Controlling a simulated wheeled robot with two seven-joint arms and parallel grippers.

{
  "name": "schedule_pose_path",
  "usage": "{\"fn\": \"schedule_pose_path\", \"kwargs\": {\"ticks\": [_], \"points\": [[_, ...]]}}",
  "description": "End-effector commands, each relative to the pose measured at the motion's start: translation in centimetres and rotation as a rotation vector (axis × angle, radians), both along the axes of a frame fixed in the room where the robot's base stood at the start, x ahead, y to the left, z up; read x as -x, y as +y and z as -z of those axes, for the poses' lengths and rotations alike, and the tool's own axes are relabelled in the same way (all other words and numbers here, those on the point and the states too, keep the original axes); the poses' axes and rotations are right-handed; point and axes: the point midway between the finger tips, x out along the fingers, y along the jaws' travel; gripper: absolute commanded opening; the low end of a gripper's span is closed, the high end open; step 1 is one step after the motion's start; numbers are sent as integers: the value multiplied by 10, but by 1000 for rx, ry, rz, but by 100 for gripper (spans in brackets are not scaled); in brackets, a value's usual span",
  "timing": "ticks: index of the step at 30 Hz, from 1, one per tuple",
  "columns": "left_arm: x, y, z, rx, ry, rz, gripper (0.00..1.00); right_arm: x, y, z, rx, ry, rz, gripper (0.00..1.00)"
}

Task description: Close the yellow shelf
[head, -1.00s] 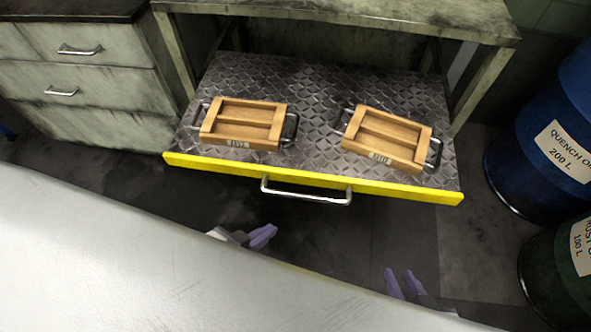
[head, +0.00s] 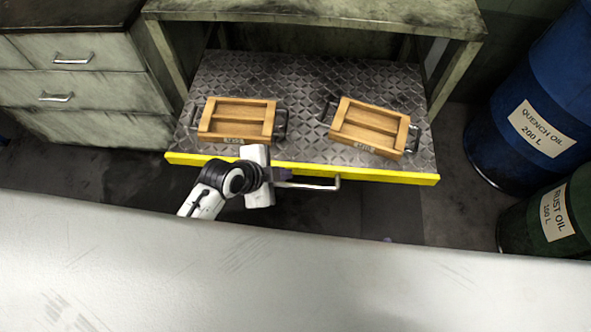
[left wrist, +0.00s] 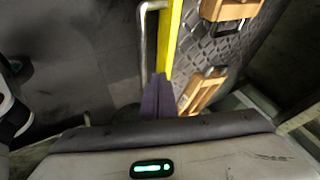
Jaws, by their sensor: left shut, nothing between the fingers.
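The yellow shelf (head: 385,176) is a diamond-plate drawer with a yellow front edge, pulled out from under a worn bench. Its silver handle (head: 337,183) is partly hidden behind my left gripper (head: 300,186). That gripper is shut and empty, with its purple fingers along the handle in the head view. In the left wrist view the shut fingers (left wrist: 158,97) are close to the yellow edge (left wrist: 172,40) and the handle (left wrist: 143,45); I cannot tell if they touch.
Two wooden boxes with metal handles, one left (head: 237,118) and one right (head: 370,126), lie on the shelf. A drawer cabinet (head: 90,95) stands left of the bench (head: 320,12). A blue drum (head: 490,150) and a green drum (head: 520,235) stand to the right.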

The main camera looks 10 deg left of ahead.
Motion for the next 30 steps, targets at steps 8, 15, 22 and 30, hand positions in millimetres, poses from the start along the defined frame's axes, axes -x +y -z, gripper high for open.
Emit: {"fn": "schedule_pose_path", "kwargs": {"ticks": [8,15,22,30], "points": [[-25,-18,41,3,-1,-4,0,1,1,13,0,5,-2,28],[-35,-25,57,1,-2,-4,0,1,1,17,0,6,-4,28],[-36,-26,58,1,-3,-3,0,0,2,16,1,4,-5,28],[-38,-24,59,0,-3,-7,0,0,2,17,0,3,-4,28]]}}
